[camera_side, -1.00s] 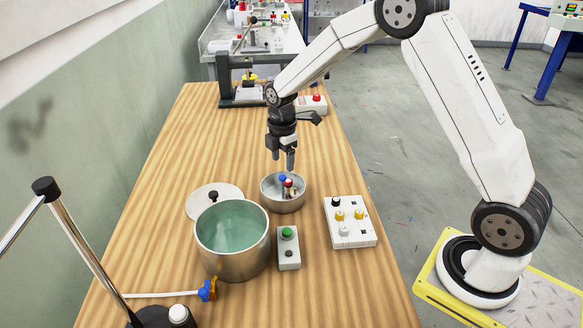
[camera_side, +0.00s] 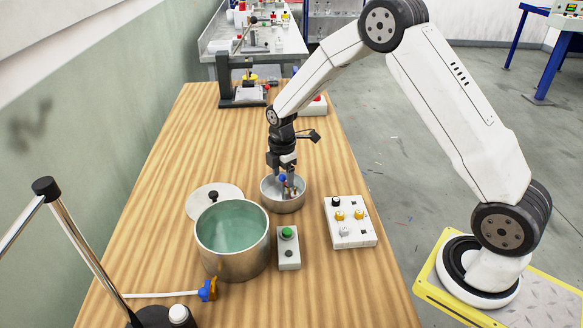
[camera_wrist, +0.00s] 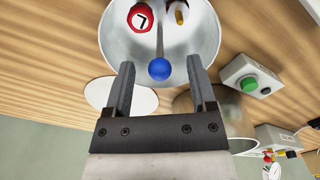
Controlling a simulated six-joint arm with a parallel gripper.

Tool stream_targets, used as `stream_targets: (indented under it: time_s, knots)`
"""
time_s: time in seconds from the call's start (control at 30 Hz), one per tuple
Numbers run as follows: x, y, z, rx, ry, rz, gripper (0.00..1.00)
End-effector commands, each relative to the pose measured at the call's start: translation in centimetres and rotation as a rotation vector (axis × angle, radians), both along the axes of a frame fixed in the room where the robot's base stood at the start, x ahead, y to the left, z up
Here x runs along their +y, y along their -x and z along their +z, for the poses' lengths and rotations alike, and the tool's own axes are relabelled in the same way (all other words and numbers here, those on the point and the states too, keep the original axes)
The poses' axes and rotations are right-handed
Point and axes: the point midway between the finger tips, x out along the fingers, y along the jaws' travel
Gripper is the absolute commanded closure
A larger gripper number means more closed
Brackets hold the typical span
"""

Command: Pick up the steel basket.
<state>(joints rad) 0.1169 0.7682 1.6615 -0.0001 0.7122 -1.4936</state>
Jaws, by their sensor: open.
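The steel basket (camera_side: 284,207) is a round, open metal bowl on the wooden table, and its wall also shows in the wrist view (camera_wrist: 206,28). A thin rod with a blue ball (camera_wrist: 160,69) on its end rises from it. A red-capped piece (camera_wrist: 140,18) and a yellow and white piece (camera_wrist: 179,13) are inside. My gripper (camera_wrist: 160,62) is open, pointing down over the basket, with one finger on each side of the blue ball and a gap on both sides. In the side view, the fingers partly hide the basket's contents.
A large pot (camera_side: 233,262) of greenish liquid stands in front and left of the basket, with a lid (camera_side: 206,203) behind it. A green-button box (camera_side: 288,257) and a white block with knobs (camera_side: 352,232) are close by. The table's left half is mostly clear.

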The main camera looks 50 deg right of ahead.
Motion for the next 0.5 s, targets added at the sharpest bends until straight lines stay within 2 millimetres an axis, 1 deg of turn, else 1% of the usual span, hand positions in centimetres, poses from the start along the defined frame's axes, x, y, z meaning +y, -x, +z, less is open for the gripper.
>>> stream_targets:
  time_s: [0.03, 0.2, 0.3, 0.5]
  knots:
    - [0.0, 0.0, -0.7, 0.003, -0.001, 0.0, 0.28]
    - [0.0, 0.0, -2.2, 0.001, 0.001, 0.0, 0.28]
    - [0.0, 0.0, -2.6, -0.001, 0.001, 0.0, 0.28]
    - [0.0, 0.0, -2.6, -0.002, 0.001, 0.0, 0.28]
